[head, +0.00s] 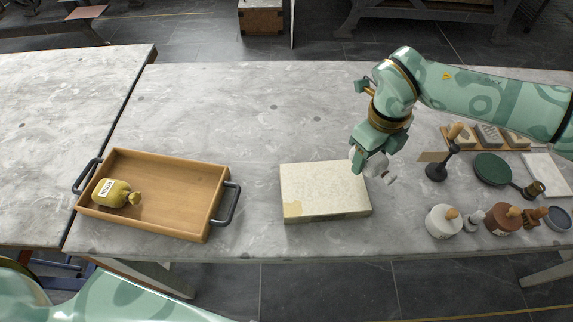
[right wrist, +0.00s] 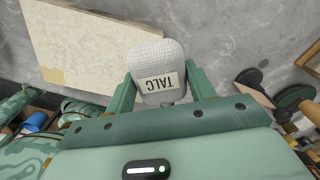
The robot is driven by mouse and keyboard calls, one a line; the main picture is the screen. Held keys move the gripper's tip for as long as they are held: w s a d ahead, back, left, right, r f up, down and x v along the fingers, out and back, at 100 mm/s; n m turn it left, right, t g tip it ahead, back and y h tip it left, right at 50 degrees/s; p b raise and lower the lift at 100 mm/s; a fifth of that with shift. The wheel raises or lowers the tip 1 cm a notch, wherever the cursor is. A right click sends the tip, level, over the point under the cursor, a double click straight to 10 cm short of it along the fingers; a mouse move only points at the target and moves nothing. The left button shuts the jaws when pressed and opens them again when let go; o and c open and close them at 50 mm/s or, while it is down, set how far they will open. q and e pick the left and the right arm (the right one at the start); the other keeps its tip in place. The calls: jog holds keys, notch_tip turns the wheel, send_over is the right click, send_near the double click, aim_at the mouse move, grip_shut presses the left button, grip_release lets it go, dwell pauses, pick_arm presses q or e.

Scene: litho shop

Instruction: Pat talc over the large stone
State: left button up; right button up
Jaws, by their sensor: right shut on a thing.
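The large stone (head: 322,185) is a pale cream slab with a tan corner, lying flat on the grey table. It also shows at the upper left in the right wrist view (right wrist: 95,45). My right gripper (head: 366,163) is shut on a white cloth bag labelled TALC (right wrist: 156,66). In the head view the bag is by the stone's right back edge; I cannot tell how high it is above the table. My left gripper is out of view; only part of my left arm shows at the bottom left.
A wooden tray (head: 213,203) with dark handles stands at the left and holds a yellow bag labelled ROSIN (head: 112,193). The table between tray and stone is clear.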

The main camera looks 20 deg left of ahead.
notch_tip(320, 180, up, 2)
jog(key=shift+r+p, duration=0.1)
jog(key=shift+p, duration=0.4)
jog(key=shift+r+p, duration=1.2)
jog(key=shift+r, duration=0.35)
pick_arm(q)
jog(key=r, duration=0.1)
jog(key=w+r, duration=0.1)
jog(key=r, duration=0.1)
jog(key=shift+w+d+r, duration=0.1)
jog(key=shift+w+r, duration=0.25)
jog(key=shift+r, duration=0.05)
pick_arm(e)
jog(key=shift+r, duration=0.1)
